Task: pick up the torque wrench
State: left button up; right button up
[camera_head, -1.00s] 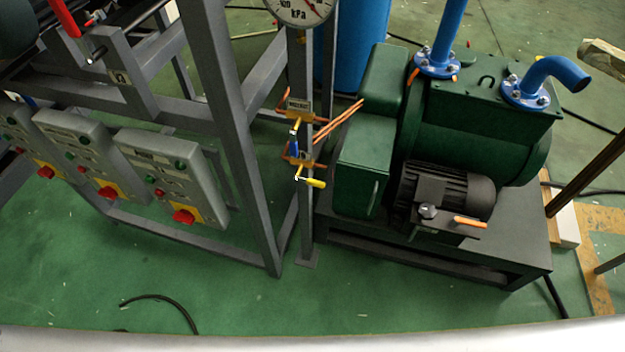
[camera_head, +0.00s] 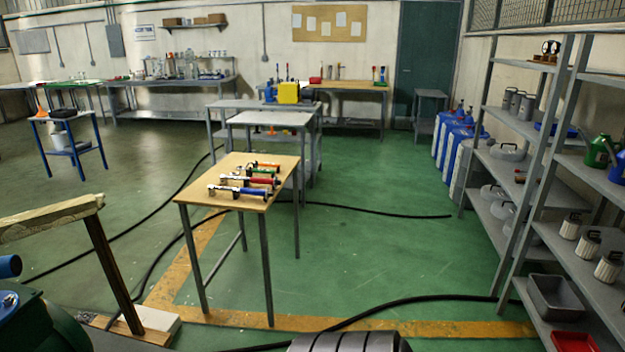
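Several wrench-like tools lie side by side on a small wooden-topped table (camera_head: 192,192) in the middle of the view. One has an orange part (camera_head: 265,164), one a green part (camera_head: 262,171), one a red part (camera_head: 264,181) and the nearest a blue part (camera_head: 254,191). They are too small to tell which is the torque wrench. Neither of my grippers is in view.
Open green floor (camera_head: 395,245) lies right of the table, crossed by a black hose (camera_head: 400,301). Grey shelves (camera_head: 555,235) stand at the right, blue canisters (camera_head: 455,150) beyond them. A wooden post (camera_head: 112,270) and green machine (camera_head: 40,325) are at near left.

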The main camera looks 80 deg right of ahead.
aim_at(224, 181)
jog(key=z, duration=2.15)
jog(key=i+l+u, duration=0.15)
jog(key=i+l, duration=0.5)
jog(key=i, duration=0.15)
